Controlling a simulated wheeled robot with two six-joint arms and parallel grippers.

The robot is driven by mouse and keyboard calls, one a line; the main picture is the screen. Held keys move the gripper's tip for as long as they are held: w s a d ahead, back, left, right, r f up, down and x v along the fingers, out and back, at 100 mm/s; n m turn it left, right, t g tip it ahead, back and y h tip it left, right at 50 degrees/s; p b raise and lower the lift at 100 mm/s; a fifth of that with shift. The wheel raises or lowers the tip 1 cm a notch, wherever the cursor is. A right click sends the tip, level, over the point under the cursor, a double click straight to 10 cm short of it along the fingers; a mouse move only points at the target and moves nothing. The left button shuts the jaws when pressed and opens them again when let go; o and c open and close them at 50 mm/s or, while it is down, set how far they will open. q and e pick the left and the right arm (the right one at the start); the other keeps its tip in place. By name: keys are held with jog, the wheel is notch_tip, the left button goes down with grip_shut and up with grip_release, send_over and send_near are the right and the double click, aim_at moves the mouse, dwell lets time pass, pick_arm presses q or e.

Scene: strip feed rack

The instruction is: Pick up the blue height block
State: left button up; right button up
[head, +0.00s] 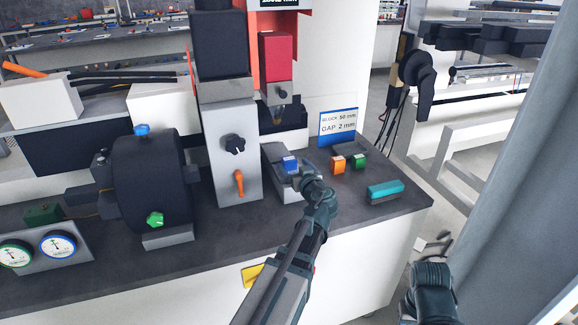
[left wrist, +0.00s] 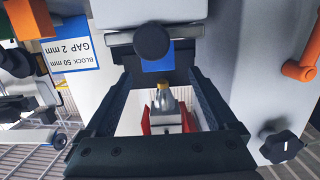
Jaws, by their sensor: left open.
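The blue height block (head: 290,164) sits on a grey metal fixture beside the press in the head view. My left gripper (head: 309,176) is close to it, just to its right and nearer the front. In the left wrist view the blue block (left wrist: 158,65) shows beyond the open fingers (left wrist: 161,78), partly covered by a dark round knob. The fingers stand apart with nothing visibly clamped. I cannot tell whether they touch the block.
An orange block (head: 338,165) and a green block (head: 359,161) stand right of the fixture. A teal piece (head: 386,191) lies near the right bench edge. A sign (head: 338,126) stands behind. The press column (head: 232,150) with knobs rises left of the fixture.

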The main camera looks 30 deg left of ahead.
aim_at(291, 163)
pick_arm(q)
jog(key=shift+w+a, duration=0.2)
jog(key=x, duration=0.1)
jog(key=b+x, duration=0.1)
jog(key=x, duration=0.3)
jog(key=shift+w+f+b, duration=0.1)
jog(key=shift+f+b, duration=0.2)
jog(key=shift+f, duration=0.1)
jog(key=shift+d, duration=0.1)
grip_shut()
